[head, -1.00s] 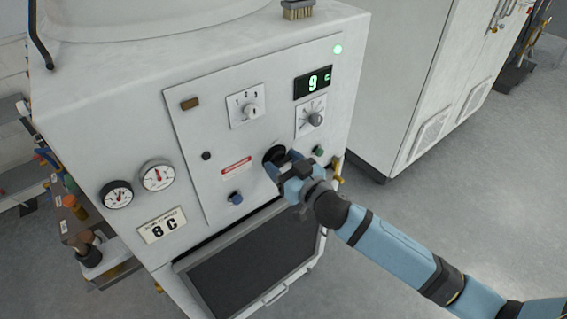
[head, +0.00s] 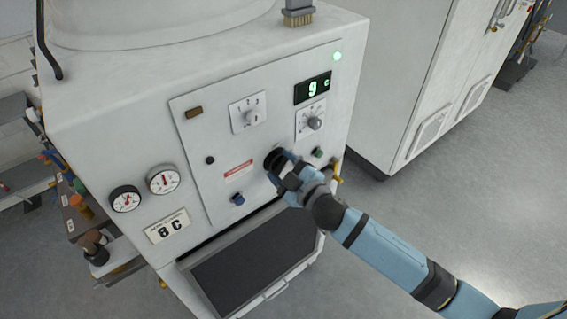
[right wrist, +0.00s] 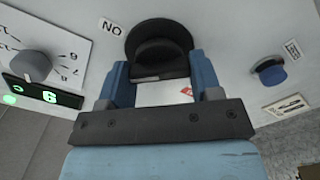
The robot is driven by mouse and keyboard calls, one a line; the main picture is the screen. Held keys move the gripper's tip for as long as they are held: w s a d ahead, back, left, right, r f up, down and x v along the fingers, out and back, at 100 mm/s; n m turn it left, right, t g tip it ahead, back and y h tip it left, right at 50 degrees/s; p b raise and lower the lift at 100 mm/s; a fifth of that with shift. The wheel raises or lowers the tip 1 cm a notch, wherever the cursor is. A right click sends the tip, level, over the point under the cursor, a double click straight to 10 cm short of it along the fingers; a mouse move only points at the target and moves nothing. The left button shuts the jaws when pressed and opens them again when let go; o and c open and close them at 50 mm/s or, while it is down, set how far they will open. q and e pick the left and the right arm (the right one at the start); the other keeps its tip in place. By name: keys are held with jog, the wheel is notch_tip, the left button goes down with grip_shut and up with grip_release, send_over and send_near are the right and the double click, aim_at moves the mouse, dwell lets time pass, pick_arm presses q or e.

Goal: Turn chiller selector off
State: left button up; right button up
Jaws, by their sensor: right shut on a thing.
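The chiller selector is a large black round knob with a raised grip bar, low on the right of the machine's control panel (head: 215,150). The selector (head: 273,157) is partly covered by my right gripper (head: 280,168) in the head view. In the right wrist view the selector (right wrist: 158,48) sits between the two blue fingers of my right gripper (right wrist: 160,82), which are shut on its grip bar. A small label (right wrist: 111,26) beside it reads like "ON" seen upside down. My left gripper is not in view.
A blue button (head: 237,199) is lower left and a green button (head: 317,152) is to the right. Two gauges (head: 163,180) are farther left. Open floor lies to the right.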

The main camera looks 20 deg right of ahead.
jog(key=n+p, duration=0.1)
jog(key=n, duration=0.3)
jog(key=shift+n, duration=0.4)
jog(key=shift+a+f+n+p, duration=0.1)
jog(key=shift+n+p, duration=0.45)
jog(key=shift+n, duration=1.65)
jog(key=o, duration=0.9)
jog(key=shift+s, duration=0.15)
jog(key=shift+b+v, duration=1.45)
jog(key=shift+v, duration=5.35)
